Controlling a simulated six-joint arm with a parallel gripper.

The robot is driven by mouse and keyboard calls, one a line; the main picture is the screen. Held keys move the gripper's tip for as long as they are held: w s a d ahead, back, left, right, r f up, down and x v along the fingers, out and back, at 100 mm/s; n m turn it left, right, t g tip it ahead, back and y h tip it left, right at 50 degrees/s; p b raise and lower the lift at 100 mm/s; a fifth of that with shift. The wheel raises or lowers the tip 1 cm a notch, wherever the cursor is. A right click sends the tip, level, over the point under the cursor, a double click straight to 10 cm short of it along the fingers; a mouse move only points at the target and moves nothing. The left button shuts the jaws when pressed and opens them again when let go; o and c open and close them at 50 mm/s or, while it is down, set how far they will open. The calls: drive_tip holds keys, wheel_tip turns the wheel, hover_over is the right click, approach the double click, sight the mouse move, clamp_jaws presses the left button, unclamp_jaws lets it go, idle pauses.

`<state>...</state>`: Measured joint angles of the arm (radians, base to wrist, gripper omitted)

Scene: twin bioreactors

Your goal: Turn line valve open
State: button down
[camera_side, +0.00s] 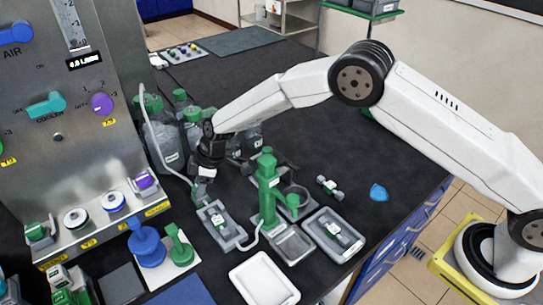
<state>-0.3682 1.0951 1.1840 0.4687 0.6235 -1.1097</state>
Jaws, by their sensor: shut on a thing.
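A small valve with a green and white body (218,221) sits in a grey holder (239,235) on the black bench, left of a green stand. It looks like the line valve. A clear tube runs down to it from the bottles behind, and another stretch leaves its near end. My gripper (199,193) points down at the far end of this holder. It is shut on a small part there, apparently of the line valve. The dark fingers hide most of the contact, and the handle's angle cannot be made out.
The green stand (267,190) rises close to the right of my gripper. Bottles with green caps (165,145) crowd behind it. The steel control panel (75,130) stands at left. Trays (264,279) lie in front. The bench's far right is mostly clear.

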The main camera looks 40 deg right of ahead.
drive_tip(key=shift+n, duration=0.4)
drive_tip(key=shift+c, duration=1.3)
unclamp_jaws()
drive_tip(key=v, duration=0.7)
drive_tip(key=shift+d+r, duration=0.2)
drive_tip(key=shift+r, duration=0.15)
